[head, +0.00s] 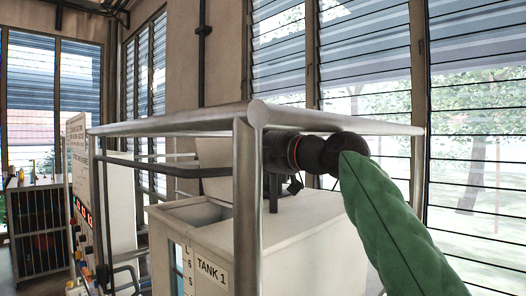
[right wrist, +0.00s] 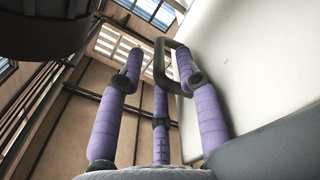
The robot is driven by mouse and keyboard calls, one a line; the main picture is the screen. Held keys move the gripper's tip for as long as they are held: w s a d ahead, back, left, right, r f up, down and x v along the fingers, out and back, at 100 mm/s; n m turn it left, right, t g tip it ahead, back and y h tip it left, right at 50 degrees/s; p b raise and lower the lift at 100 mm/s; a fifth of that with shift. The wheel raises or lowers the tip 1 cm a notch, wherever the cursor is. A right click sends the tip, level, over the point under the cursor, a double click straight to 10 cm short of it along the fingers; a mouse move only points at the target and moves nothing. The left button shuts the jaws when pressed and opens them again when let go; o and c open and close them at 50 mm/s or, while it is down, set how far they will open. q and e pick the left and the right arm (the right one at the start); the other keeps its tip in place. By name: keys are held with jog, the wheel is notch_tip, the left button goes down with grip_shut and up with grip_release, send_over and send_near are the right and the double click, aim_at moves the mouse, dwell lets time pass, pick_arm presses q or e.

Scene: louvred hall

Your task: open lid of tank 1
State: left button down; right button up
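Tank 1 (head: 289,240) is a cream box with a "TANK 1" label, standing behind a metal rail frame. Its top shows an opening (head: 198,212) at the left. A pale panel, which looks like the raised lid (head: 216,184), stands tilted up behind the opening, partly hidden by a frame post. My right gripper (head: 272,190) is beside this panel, its fingers mostly hidden by the post. In the right wrist view its purple fingers are spread, with a dark loop handle (right wrist: 174,44) between them, close to the right finger. The pale surface (right wrist: 245,65) fills the right side.
The frame's top rail (head: 180,126) and front post (head: 247,190) stand close in front of the tank and my right arm. A control panel (head: 78,150) with buttons is at left, and a dark rack (head: 38,220) stands farther back. Louvred windows line the wall.

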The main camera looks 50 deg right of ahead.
jog(key=s+a, duration=0.1)
jog(key=s, duration=1)
dwell(0.3)
jog(key=shift+s+a+f, duration=0.1)
jog(key=shift+s, duration=0.05)
dwell(0.9)
